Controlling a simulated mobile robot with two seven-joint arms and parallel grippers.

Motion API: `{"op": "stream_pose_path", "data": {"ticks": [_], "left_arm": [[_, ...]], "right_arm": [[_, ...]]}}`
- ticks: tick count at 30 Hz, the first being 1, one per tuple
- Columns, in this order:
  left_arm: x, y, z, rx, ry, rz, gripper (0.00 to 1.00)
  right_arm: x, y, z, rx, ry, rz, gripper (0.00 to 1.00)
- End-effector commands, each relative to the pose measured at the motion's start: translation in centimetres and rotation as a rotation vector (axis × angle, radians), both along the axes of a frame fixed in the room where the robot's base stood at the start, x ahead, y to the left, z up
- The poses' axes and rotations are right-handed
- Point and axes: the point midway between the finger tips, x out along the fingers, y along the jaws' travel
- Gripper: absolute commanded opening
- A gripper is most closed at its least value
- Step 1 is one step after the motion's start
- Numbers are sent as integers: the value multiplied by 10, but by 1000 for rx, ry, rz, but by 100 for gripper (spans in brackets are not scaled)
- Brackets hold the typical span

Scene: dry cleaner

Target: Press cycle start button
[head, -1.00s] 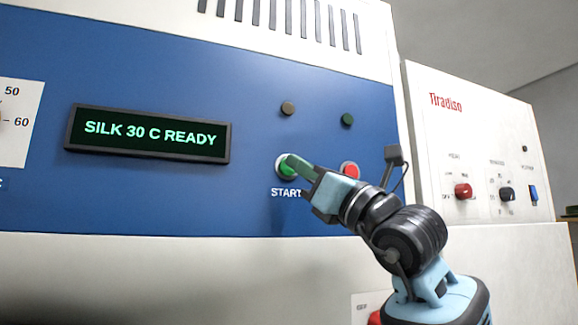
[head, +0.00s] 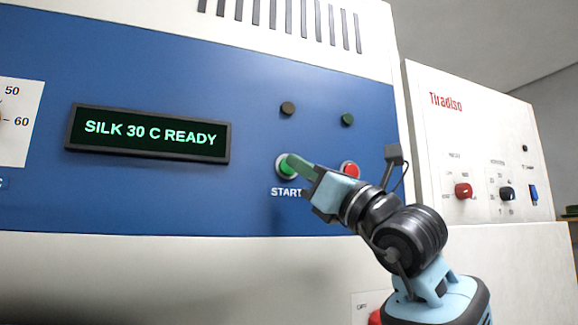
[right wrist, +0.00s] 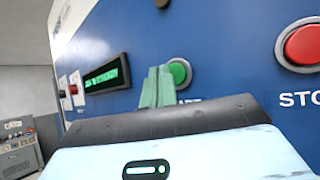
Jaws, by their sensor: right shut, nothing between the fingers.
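The green start button (head: 285,166) sits in a pale ring on the blue panel, above the word START. My right gripper (head: 292,160) is shut and empty, its green fingertips overlapping the button in the head view. In the right wrist view the closed fingertips (right wrist: 157,72) point at the panel, just left of the green button (right wrist: 179,73). Whether they touch it I cannot tell. The display (head: 148,133) reads SILK 30 C READY. My left gripper is not in view.
A red stop button (head: 349,170) is right of the start button, close to my right gripper. Two dark round indicators, one blackish (head: 287,108) and one green (head: 347,119), sit above. A white machine (head: 490,150) with knobs stands at the right.

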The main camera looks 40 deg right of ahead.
Motion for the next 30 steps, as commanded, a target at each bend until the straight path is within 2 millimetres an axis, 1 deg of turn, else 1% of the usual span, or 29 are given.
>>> {"op": "stream_pose_path", "data": {"ticks": [22, 30], "left_arm": [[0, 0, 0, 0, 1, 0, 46], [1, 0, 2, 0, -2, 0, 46]], "right_arm": [[0, 0, 0, 0, 0, 0, 0], [7, -1, 0, 1, 0, 1, 0]]}}
